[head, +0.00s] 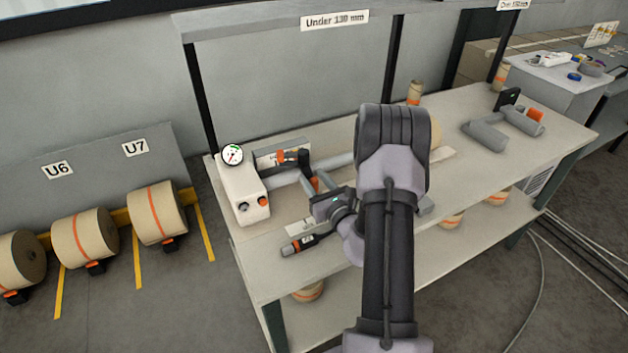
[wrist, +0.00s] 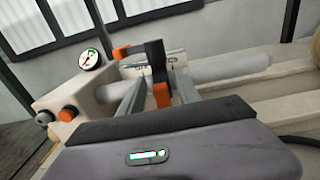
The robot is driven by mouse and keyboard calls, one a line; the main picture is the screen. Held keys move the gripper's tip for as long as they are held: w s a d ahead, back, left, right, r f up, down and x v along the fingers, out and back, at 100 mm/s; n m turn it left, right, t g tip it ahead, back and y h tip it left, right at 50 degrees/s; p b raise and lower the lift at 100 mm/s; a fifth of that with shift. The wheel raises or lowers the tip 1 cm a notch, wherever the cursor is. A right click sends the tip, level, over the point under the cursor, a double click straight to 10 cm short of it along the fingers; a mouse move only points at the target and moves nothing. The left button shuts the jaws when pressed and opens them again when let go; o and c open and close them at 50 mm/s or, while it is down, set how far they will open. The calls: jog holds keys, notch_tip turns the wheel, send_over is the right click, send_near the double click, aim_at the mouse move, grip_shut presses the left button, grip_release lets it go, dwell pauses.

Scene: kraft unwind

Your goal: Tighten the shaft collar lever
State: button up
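The shaft collar (head: 292,160) is black and sits around a grey shaft (head: 335,162) that runs right from a white gauge box (head: 240,190) on the bench. In the wrist view the collar (wrist: 155,55) has an orange lever (wrist: 162,96) hanging down toward me. My gripper (wrist: 158,80) has its two grey fingers on either side of the lever, with small gaps showing, so it looks open around it. In the head view my gripper (head: 314,178) reaches the collar from the front, and the orange lever (head: 315,184) shows between the fingers.
A black and orange hand tool (head: 305,243) lies at the bench's front edge. My arm hides the bench middle.

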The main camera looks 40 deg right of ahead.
jog(key=shift+c, duration=0.4)
grip_shut()
jog(key=shift+w, duration=0.1)
dwell(1.0)
